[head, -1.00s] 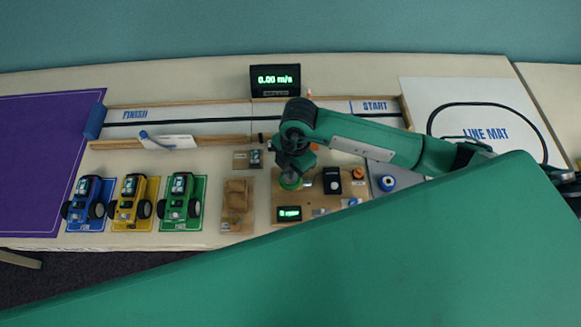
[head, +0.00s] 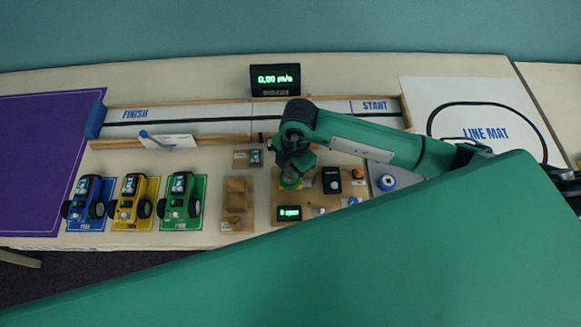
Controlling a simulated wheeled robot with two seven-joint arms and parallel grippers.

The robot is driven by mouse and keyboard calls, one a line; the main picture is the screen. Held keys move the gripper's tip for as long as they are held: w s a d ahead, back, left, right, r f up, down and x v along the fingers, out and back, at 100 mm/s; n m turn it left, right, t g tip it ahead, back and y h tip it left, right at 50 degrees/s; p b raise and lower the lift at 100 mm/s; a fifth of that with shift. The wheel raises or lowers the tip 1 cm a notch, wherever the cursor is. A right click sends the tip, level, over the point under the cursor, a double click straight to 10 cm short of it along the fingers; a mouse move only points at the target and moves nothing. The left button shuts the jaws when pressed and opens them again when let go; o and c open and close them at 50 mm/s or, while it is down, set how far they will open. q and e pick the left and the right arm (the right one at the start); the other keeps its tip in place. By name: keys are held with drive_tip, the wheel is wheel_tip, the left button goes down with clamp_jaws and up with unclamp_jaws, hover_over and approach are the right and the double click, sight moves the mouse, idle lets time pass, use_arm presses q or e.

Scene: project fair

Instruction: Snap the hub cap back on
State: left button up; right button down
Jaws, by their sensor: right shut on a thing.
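My right gripper (head: 291,182) points down at the left part of a wooden board (head: 328,195). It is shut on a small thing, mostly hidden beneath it. Bright green shows at the fingertips, but I cannot tell if this is the hub cap. Three toy cars stand in a row to the left: a blue car (head: 83,200), a yellow car (head: 129,199) and a green car (head: 180,198). They have black wheels, and I cannot make out which wheel lacks a cap. My left gripper is not in view.
The board carries a small green-lit display (head: 289,213) and a black box (head: 332,180). A wooden holder (head: 237,203) stands between the green car and the board. A long track (head: 220,120) runs behind. A large green surface covers the lower right.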

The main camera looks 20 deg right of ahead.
drive_tip(key=c, duration=0.9)
unclamp_jaws()
drive_tip(key=shift+r+p, duration=2.8)
drive_tip(key=shift+r, duration=0.7)
clamp_jaws()
drive_tip(key=shift+f, duration=0.2)
